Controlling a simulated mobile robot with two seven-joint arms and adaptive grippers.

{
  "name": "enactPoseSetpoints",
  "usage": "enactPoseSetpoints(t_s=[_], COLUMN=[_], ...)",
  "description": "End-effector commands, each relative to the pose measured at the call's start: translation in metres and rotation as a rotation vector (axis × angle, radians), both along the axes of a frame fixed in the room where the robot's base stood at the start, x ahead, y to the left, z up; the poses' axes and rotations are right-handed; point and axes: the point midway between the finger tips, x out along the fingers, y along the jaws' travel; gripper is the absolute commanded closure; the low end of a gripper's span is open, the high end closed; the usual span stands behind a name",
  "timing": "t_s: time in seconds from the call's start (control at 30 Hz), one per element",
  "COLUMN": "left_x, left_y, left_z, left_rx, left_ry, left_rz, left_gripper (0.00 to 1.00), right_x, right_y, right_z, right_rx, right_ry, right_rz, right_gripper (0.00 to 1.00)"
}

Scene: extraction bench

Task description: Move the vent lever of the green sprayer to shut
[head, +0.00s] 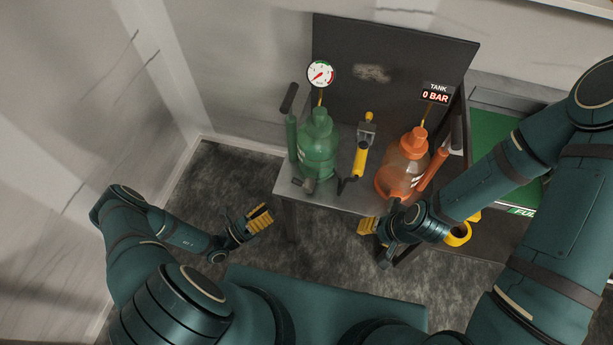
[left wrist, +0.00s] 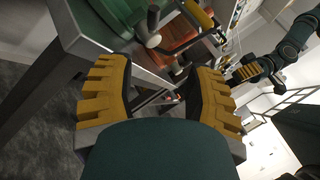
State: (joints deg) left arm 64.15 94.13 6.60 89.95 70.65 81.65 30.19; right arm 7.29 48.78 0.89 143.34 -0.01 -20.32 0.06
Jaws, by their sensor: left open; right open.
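The green sprayer (head: 318,150) stands upright on the left of a grey table, with a dark pump handle on its left side. A round dial (head: 320,73) shows above it. A small grey part (head: 308,184) juts from its low front; it looks like the vent lever, but its setting is unclear. My left gripper (head: 259,218) is open and empty, left of and in front of the table, apart from the sprayer. In the left wrist view, the sprayer's green body (left wrist: 102,18) and a grey lever-like part (left wrist: 150,28) show beyond the open fingers. My right gripper (head: 378,228) is open near the table's front edge.
An orange sprayer (head: 400,172) stands at the right, below a sign reading 0 BAR (head: 436,94). A dark panel (head: 400,65) closes the back. The floor left of the table is clear.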

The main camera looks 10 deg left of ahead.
Motion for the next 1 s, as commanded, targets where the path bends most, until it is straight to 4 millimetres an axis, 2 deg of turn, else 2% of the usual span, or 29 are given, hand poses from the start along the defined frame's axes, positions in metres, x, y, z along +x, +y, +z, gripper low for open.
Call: enactPoseSetpoints(t_s=[0.1, 0.23, 0.37, 0.7, 1.0], left_x=[0.001, 0.008, 0.023, 0.073, 0.101], left_y=[0.014, 0.011, -0.002, -0.042, -0.064], left_z=[-0.004, -0.001, 0.005, 0.022, 0.031], left_rx=[-0.048, -0.054, -0.054, -0.051, -0.049], left_ry=[-0.003, -0.005, -0.006, -0.007, -0.006], left_rz=[0.073, 0.082, 0.078, 0.075, 0.076], left_gripper=[0.48, 0.48, 0.48, 0.48, 0.48], right_x=[0.000, 0.000, 0.000, 0.000, 0.000], right_y=[0.000, 0.000, 0.000, 0.000, 0.000], right_z=[-0.001, -0.001, 0.000, -0.002, -0.003], right_rx=[0.000, 0.000, 0.000, 0.000, 0.000], right_ry=[0.000, 0.000, 0.000, 0.000, -0.001], right_rz=[0.001, 0.000, 0.000, 0.000, 0.000], right_gripper=[0.53, 0.53, 0.53, 0.53, 0.53])
